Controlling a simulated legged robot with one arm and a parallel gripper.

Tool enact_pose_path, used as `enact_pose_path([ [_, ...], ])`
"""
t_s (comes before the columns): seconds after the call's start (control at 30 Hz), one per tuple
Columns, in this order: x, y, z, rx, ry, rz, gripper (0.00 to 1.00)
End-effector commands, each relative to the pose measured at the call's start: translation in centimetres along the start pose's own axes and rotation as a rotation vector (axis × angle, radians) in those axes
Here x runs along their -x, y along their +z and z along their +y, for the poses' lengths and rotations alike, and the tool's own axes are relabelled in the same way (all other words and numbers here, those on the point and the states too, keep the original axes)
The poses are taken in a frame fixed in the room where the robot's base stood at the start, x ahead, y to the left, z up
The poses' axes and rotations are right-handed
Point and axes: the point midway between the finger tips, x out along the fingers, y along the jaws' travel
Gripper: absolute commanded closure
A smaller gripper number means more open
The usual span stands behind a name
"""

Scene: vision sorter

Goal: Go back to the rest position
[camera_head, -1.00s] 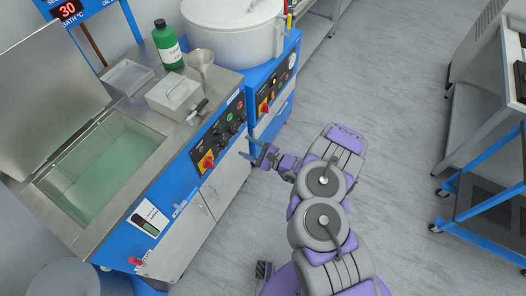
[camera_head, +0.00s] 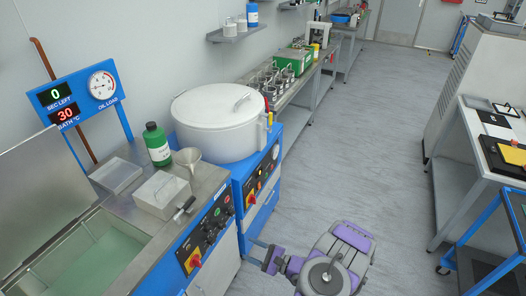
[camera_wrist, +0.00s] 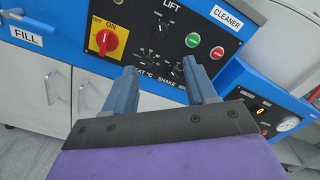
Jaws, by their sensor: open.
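My gripper (camera_head: 254,251) is open and empty, at the bottom of the head view, in front of the blue machine fronts. In the wrist view its two blue-grey fingers (camera_wrist: 160,88) stand apart with nothing between them. Behind them is a black control panel (camera_wrist: 155,35) with a red and yellow switch (camera_wrist: 106,40), a green button and a red button. My grey and purple arm is folded low in the head view. I cannot tell the exact gap between the fingertips and the panel.
A bath with an open lid (camera_head: 45,190) is at left. A blue cart (camera_head: 490,240) and a side table (camera_head: 470,150) are at right. The floor between is clear.

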Motion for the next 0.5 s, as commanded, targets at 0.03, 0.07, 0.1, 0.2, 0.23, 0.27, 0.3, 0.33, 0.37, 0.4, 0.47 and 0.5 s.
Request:
enact_pose_path([
  [0.03, 0.0, 0.0, 0.0, 0.000, 0.000, -0.001, 0.44],
  [0.07, -0.1, 0.1, -0.1, 0.000, 0.001, -0.003, 0.44],
  [0.1, -0.3, 0.5, -0.2, 0.001, 0.003, -0.011, 0.44],
  [0.2, -1.3, 2.4, -0.9, 0.005, 0.019, -0.055, 0.44],
  [0.23, -1.8, 3.3, -1.2, 0.007, 0.027, -0.076, 0.44],
  [0.27, -2.3, 4.5, -1.6, 0.010, 0.037, -0.101, 0.44],
  [0.3, -3.0, 6.1, -2.1, 0.015, 0.053, -0.135, 0.44],
  [0.33, -3.5, 7.4, -2.4, 0.019, 0.067, -0.163, 0.44],
  [0.37, -3.9, 8.9, -2.8, 0.024, 0.082, -0.191, 0.44],
  [0.4, -4.5, 10.8, -3.2, 0.031, 0.106, -0.229, 0.44],
  [0.47, -5.1, 13.6, -3.7, 0.046, 0.142, -0.281, 0.44],
  [0.5, -5.3, 15.4, -4.0, 0.058, 0.169, -0.314, 0.44],
])
